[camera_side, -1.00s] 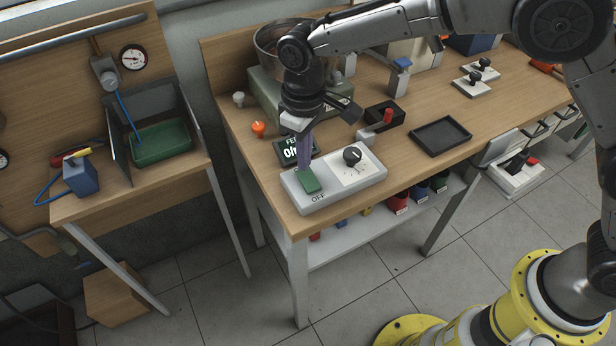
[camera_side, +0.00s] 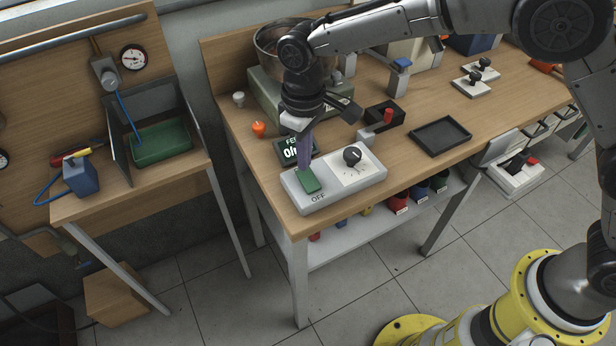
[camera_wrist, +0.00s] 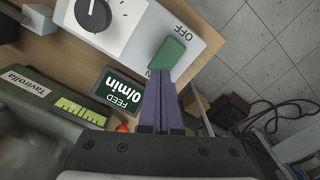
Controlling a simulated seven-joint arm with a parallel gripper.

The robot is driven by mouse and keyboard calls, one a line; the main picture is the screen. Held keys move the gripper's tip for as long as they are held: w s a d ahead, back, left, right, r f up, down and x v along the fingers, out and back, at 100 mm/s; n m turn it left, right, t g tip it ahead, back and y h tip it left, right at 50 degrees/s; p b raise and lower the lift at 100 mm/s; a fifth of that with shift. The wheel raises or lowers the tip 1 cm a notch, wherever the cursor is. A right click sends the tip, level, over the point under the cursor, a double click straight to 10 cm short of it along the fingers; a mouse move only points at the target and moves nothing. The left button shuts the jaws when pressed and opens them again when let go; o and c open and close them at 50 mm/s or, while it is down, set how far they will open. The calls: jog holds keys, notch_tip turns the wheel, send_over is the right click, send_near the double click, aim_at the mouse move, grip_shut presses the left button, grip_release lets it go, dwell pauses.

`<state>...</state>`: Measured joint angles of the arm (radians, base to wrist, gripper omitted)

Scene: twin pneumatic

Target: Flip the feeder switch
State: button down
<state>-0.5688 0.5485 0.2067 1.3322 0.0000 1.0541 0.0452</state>
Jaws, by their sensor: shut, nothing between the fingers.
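The feeder switch is a green rocker (camera_side: 309,180) on a light grey control box (camera_side: 338,190) at the near left corner of the bench, with "OFF" printed at its front end. It also shows in the wrist view (camera_wrist: 167,54). My gripper (camera_side: 303,165) points down, shut and empty, with its purple fingertips at the rear end of the rocker. In the wrist view the fingertips (camera_wrist: 159,76) meet the rocker's end and partly cover the label there. I cannot tell whether they press it. The feed display (camera_wrist: 120,95) reads 0/min.
A black dial (camera_side: 352,156) sits on the same box, right of the rocker. An orange knob (camera_side: 259,129) stands behind at left. A black box with a red lever (camera_side: 387,117) and a black tray (camera_side: 440,137) lie to the right. Open floor lies before the bench.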

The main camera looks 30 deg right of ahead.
jog(key=shift+f, duration=1)
dwell(0.8)
jog(key=shift+r, duration=3.55)
